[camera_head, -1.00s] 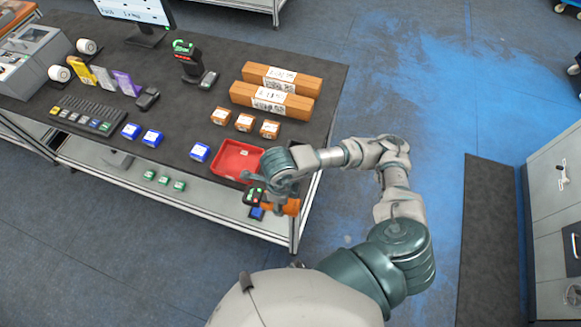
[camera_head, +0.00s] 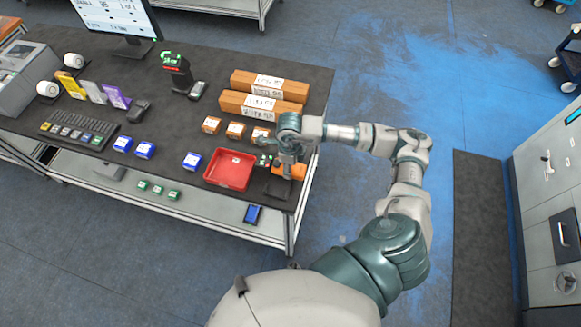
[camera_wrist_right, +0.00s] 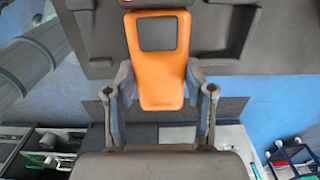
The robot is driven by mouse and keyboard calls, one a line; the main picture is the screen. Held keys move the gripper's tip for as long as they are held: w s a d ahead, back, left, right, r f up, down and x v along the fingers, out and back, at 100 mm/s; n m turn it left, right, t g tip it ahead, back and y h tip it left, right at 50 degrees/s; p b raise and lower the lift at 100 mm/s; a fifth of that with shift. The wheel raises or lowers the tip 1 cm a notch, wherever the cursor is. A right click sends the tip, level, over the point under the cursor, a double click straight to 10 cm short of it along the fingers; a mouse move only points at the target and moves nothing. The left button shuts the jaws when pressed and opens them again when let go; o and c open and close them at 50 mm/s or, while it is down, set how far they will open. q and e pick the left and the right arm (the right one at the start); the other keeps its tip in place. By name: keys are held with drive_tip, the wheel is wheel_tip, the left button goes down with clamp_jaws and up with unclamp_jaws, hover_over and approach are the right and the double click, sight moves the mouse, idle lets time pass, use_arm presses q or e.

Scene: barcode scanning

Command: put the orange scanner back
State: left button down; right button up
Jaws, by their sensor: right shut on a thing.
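My right gripper (camera_head: 287,172) is shut on the orange scanner (camera_wrist_right: 162,62). In the right wrist view the scanner's orange body, with a dark square panel, sits between the two fingers (camera_wrist_right: 162,100). In the head view only part of the orange scanner (camera_head: 295,171) shows under the gripper, at the front right corner of the dark table (camera_head: 190,130). I cannot tell whether the scanner touches the table. A dark flat piece (camera_head: 278,188) lies just in front of it. My left gripper is not in view.
A red tray (camera_head: 228,184) is just left of the gripper. Small orange boxes (camera_head: 236,130) and two long brown boxes (camera_head: 262,104) lie behind. A black stand-like device (camera_head: 177,75) and a monitor (camera_head: 115,18) stand farther back.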

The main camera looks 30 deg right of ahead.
drive_tip(key=shift+f, duration=0.95)
drive_tip(key=shift+d+f, duration=0.1)
drive_tip(key=shift+f, duration=0.05)
drive_tip(key=o, duration=1.4)
drive_tip(key=shift+d, duration=0.15)
drive_tip(key=shift+c, duration=0.2)
drive_tip(key=shift+a+r, duration=0.2)
drive_tip(key=shift+r, duration=0.05)
wheel_tip(320, 180, up, 12)
drive_tip(key=b, duration=0.1)
drive_tip(key=shift+f, duration=0.15)
